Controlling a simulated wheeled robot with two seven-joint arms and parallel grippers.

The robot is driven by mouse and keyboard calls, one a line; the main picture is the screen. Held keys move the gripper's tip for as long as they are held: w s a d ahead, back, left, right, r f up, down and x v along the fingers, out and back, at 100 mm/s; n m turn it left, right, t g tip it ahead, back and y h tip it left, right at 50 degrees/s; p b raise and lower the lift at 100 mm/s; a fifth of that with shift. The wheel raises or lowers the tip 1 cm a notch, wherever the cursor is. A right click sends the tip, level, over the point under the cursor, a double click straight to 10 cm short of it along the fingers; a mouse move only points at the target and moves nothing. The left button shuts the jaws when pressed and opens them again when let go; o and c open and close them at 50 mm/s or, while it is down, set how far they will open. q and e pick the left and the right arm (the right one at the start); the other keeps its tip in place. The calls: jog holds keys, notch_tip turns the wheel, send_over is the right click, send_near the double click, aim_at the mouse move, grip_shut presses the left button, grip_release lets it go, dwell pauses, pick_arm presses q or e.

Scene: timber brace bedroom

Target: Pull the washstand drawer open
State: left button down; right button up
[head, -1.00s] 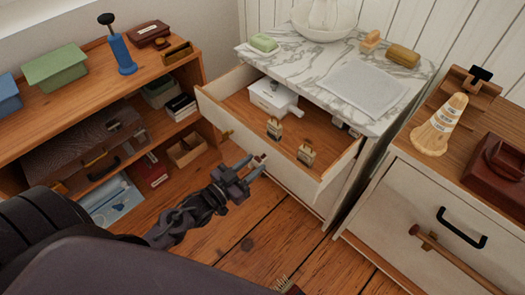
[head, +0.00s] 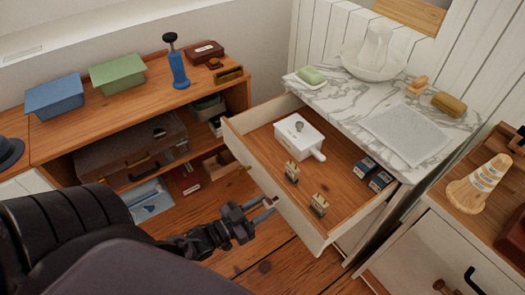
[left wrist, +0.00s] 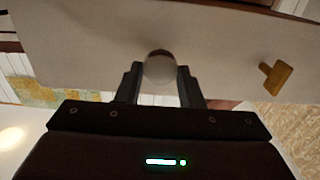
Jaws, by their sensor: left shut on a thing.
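The washstand drawer (head: 290,205) stands pulled well out from under the marble top (head: 400,110). Inside lie a white lidded box with a handle (head: 298,138), two small brass-coloured pieces (head: 291,172) and dark blue boxes (head: 368,166). My left gripper (head: 265,203) is at the middle of the drawer front. In the left wrist view its fingers (left wrist: 159,85) are shut on a round knob (left wrist: 159,66) on the pale front. My right gripper is not in view.
A wooden shelf unit (head: 110,105) with boxes and a blue bottle-like object (head: 178,68) stands at left. A bowl with jug (head: 374,60), soap (head: 310,75) and a cloth (head: 405,132) are on the washstand. Another cabinet (head: 430,240) stands close at right.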

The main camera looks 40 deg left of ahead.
pick_arm(q)
jog(key=c, duration=1)
grip_release()
jog(key=v, duration=0.8)
jog(key=shift+w, duration=0.1)
